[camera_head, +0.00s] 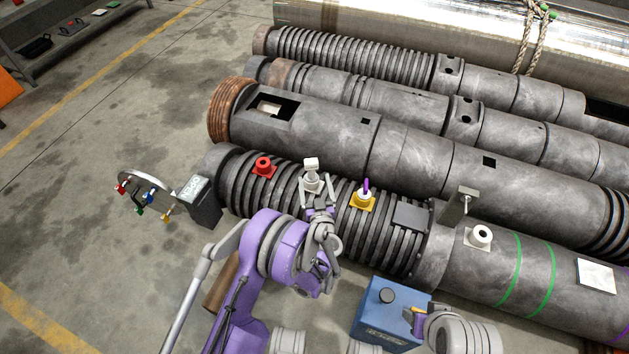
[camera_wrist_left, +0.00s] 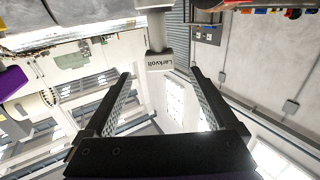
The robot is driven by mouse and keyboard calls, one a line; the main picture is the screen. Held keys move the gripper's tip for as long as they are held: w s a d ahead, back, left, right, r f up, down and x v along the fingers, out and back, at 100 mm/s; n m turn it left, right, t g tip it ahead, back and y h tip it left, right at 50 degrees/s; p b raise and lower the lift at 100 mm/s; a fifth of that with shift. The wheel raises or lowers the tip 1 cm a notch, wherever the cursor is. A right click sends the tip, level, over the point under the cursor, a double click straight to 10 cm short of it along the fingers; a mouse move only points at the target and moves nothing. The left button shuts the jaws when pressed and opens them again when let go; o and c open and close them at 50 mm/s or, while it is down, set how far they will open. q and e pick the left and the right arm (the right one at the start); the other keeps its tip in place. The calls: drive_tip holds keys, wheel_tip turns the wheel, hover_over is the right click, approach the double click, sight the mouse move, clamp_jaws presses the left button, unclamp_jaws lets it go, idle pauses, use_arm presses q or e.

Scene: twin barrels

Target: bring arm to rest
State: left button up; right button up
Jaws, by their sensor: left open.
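My left gripper (camera_head: 318,190) is at the end of the purple arm, over the ribbed part of the front barrel (camera_head: 400,250). It is open, just in front of a white fitting (camera_head: 311,164) on that barrel. In the left wrist view the two black fingers (camera_wrist_left: 160,78) stand wide apart. A pale cylinder marked "Larkvolt" (camera_wrist_left: 158,45) shows beyond the fingertips, with no finger contact visible. My right wrist (camera_head: 462,335) is at the bottom right, beside a blue box; its fingers are too unclear to judge.
A red fitting (camera_head: 263,167) and a yellow-based fitting (camera_head: 362,199) flank the white one. The blue box (camera_head: 393,312) stands in front of the barrel. A dark box (camera_head: 198,202) and a ring with coloured tags (camera_head: 143,172) are at left. Open floor lies far left.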

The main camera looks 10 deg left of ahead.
use_arm(q)
drive_tip(key=s+d+r+m+g+h, duration=0.1)
drive_tip(key=s+d+r+m+h, duration=0.2)
drive_tip(key=r, duration=0.5)
drive_tip(key=s+r+m+g+h, duration=0.1)
drive_tip(key=r+m+h, duration=0.1)
drive_tip(key=r+h, duration=0.45)
drive_tip(key=s+a+f+n+g+y, duration=0.15)
drive_tip(key=s+a+g, duration=0.35)
drive_tip(key=s, duration=1.1)
drive_tip(key=s+a+m+g+y, duration=0.15)
drive_tip(key=s+a+g, duration=0.3)
drive_tip(key=s, duration=1.25)
wheel_tip(320, 180, up, 27)
drive_tip(key=n+p, duration=0.1)
drive_tip(key=p, duration=2.3)
drive_tip(key=shift+w+y, duration=0.25)
drive_tip(key=shift+y, duration=0.1)
use_arm(e)
wheel_tip(320, 180, up, 27)
drive_tip(key=t, duration=0.1)
drive_tip(key=shift+w+r, duration=0.2)
drive_tip(key=shift+w, duration=0.25)
use_arm(q)
drive_tip(key=shift+d, duration=0.1)
